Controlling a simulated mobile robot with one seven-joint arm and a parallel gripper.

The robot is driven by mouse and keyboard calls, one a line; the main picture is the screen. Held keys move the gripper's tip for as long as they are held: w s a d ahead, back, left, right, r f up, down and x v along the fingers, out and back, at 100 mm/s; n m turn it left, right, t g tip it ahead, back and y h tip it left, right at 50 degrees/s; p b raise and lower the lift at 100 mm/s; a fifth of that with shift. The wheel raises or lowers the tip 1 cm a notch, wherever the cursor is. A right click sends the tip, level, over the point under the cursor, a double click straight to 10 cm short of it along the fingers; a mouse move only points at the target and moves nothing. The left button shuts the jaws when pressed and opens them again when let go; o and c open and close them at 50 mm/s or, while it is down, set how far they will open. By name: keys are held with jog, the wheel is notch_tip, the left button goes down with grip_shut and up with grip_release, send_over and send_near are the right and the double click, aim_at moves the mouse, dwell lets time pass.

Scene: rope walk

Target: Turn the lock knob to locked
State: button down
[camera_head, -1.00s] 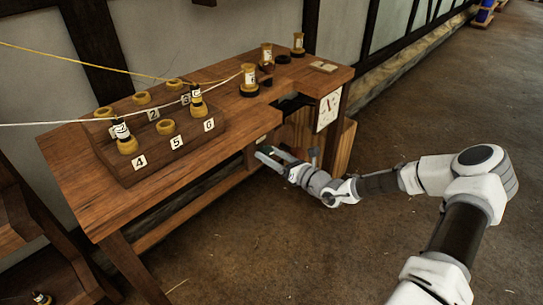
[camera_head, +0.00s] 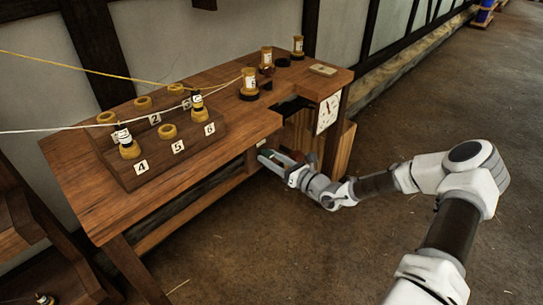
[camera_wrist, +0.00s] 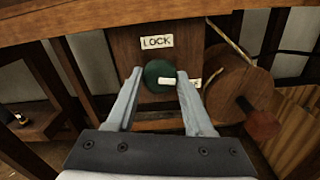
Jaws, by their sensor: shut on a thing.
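The lock knob (camera_wrist: 158,74) is a dark green disc with a pale pointer bar (camera_wrist: 167,81) on its face. It sits below a white label reading LOCK (camera_wrist: 157,41) on a wooden panel under the bench top. The bar points right, toward another small pale label (camera_wrist: 195,82) that a finger partly covers. My gripper (camera_wrist: 156,80) has a finger on each side of the knob and is shut on it. In the head view my gripper (camera_head: 274,157) is at the bench's front edge, and the knob itself is hard to make out there.
A wooden reel (camera_wrist: 236,90) with rope and a reddish-brown handle (camera_wrist: 260,120) stands close to the right of the knob. The bench top (camera_head: 225,115) overhangs above my gripper. It carries a numbered rack (camera_head: 185,152) with bobbins and taut strings. The floor at right is open.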

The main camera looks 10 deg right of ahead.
jog(key=n+p, duration=0.2)
jog(key=n, duration=0.2)
jog(key=shift+r+p, duration=0.1)
jog(key=shift+p, duration=0.3)
jog(key=n+p, duration=0.1)
jog(key=n, duration=0.4)
jog(key=shift+n, duration=0.4)
jog(key=n, duration=0.5)
jog(key=n+b, duration=0.2)
jog(key=n, duration=0.3)
jog(key=shift+d, duration=0.1)
jog(key=shift+w+n, duration=0.1)
jog(key=shift+n, duration=0.2)
jog(key=shift+c, duration=1.6)
grip_release()
jog(key=shift+d, duration=0.1)
